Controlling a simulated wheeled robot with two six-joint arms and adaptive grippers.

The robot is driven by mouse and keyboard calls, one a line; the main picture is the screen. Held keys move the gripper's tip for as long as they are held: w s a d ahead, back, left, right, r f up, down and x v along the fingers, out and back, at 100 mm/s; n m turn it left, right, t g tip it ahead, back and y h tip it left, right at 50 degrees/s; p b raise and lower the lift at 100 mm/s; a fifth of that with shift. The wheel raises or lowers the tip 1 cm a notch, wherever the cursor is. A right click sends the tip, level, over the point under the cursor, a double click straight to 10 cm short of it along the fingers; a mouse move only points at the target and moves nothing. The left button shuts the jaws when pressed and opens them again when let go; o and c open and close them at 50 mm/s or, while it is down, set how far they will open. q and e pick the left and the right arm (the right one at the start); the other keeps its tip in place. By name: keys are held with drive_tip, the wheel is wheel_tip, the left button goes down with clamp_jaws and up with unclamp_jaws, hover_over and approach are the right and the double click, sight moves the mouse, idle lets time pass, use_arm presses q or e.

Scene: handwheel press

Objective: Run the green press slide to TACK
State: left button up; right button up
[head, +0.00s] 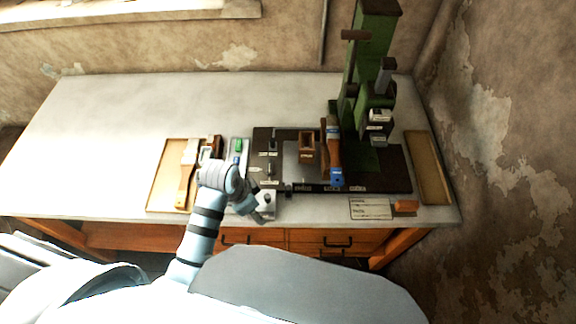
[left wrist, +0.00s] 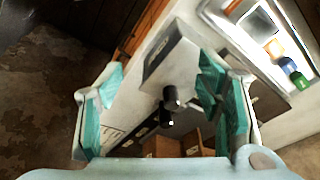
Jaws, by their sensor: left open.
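The green press (head: 372,70) stands upright at the back right of the bench, on a dark base plate (head: 395,180). Small label plates, too small to read, run along the base plate's front edge. A pale grey box (head: 267,196) with a dark knob sits at the base plate's front left corner. My left gripper (head: 262,211) is beside this box at the bench's front edge, partly covering it. In the left wrist view the teal-padded fingers (left wrist: 163,75) are spread, with the grey box (left wrist: 175,55) and its black knob (left wrist: 170,95) between and beyond them. Contact cannot be told.
A wooden tray (head: 158,185) with a brush lies left of my arm. A small tray with a green piece (head: 238,145) is beside it. A blue-tipped brush (head: 333,150) lies over the base plate. A card (head: 370,208) and orange block (head: 405,206) lie in front. The back left bench is clear.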

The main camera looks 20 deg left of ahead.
sight(287, 189)
use_arm(q)
drive_tip(key=w+d+r+m, duration=0.1)
drive_tip(key=w+d+m, duration=0.1)
drive_tip(key=w, duration=0.1)
drive_tip(key=w+d+r+m+g+h, duration=0.1)
drive_tip(key=w+d+r+m, duration=0.1)
drive_tip(key=w, duration=0.1)
drive_tip(key=w+d+r+m, duration=0.1)
drive_tip(key=w+d+m, duration=0.1)
drive_tip(key=w+d, duration=0.1)
drive_tip(key=shift+w+r+m+h, duration=0.3)
drive_tip(key=shift+w+r+h, duration=0.05)
drive_tip(key=shift+r+h, duration=0.05)
wheel_tip(287, 189, down, 6)
drive_tip(key=shift+d+r+b, duration=0.1)
drive_tip(key=shift+r+b, duration=0.1)
drive_tip(key=shift+b, duration=0.15)
wheel_tip(287, 189, down, 4)
drive_tip(key=b, duration=0.2)
drive_tip(key=shift+b, duration=0.4)
drive_tip(key=shift+r, duration=0.15)
drive_tip(key=shift+c, duration=0.8)
drive_tip(key=shift+s, duration=0.15)
drive_tip(key=c, duration=1.3)
drive_tip(key=shift+o, duration=0.2)
